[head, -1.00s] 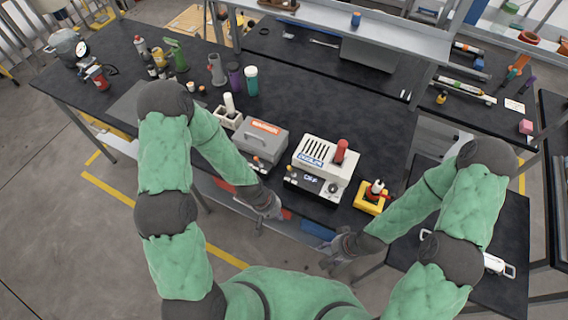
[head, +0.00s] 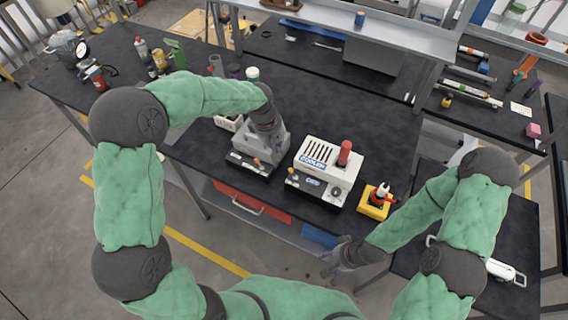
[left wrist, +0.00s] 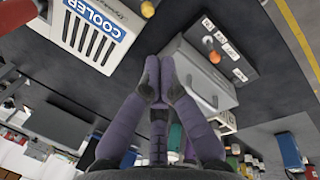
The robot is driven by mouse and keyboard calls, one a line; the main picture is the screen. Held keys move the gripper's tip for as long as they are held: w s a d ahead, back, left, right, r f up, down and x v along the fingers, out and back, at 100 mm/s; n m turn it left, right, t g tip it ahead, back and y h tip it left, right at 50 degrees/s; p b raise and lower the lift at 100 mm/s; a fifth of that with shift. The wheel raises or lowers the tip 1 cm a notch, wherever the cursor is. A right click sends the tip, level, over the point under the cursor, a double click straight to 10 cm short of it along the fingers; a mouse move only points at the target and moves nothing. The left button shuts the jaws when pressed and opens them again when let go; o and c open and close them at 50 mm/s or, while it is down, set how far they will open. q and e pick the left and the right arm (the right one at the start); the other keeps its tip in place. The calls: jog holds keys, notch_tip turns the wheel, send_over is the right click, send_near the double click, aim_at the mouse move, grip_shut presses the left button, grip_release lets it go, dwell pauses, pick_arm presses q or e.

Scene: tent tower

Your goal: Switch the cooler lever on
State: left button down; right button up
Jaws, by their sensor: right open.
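The white cooler (head: 328,158) stands on the dark bench, its blue COOLER label facing front. A red upright lever (head: 344,152) rises at its right side. The cooler's slotted white case (left wrist: 95,35) and a red part at the upper left corner also show in the left wrist view. My left gripper (head: 272,153) is over the grey box, left of the cooler and apart from it. In the left wrist view its fingertips (left wrist: 160,68) are together with nothing between them. My right gripper (head: 332,262) is open and empty, low in front of the bench edge.
The grey box (head: 277,152) with a front knob panel stands beside the cooler. A yellow base with a red-and-white knob (head: 376,201) is to the right. Bottles (head: 160,60) stand far left. The bench behind the cooler (head: 350,110) is clear.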

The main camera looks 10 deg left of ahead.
aim_at(293, 173)
pick_arm(q)
jog(key=shift+f, duration=0.15)
jog(key=x, duration=1)
jog(key=shift+b, duration=0.3)
jog(key=shift+d, duration=0.1)
